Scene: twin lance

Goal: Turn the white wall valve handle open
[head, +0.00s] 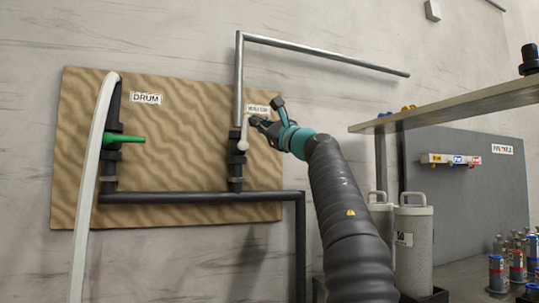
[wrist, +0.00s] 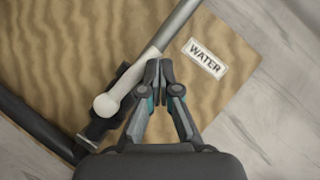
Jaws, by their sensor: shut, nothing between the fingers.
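The white valve handle (head: 244,132) is on the upright pipe beside the WATER label (head: 258,110), with its round knob end low. In the wrist view the white handle (wrist: 122,90) runs roughly along the line of the pipe, its ball end at the lower left. My gripper (head: 256,122) comes from the right in the head view, close beside the handle's upper part. In the wrist view my gripper (wrist: 159,66) has its fingertips together just right of the handle, with nothing between them. Whether a finger touches the handle I cannot tell.
A green handle (head: 125,139) sits on the left pipe by the DRUM label (head: 146,98). A white hose (head: 90,180) hangs at the left. A shelf (head: 450,105), grey cylinders (head: 413,245) and small bottles stand right. Dark pipe (head: 170,197) crosses below the valves.

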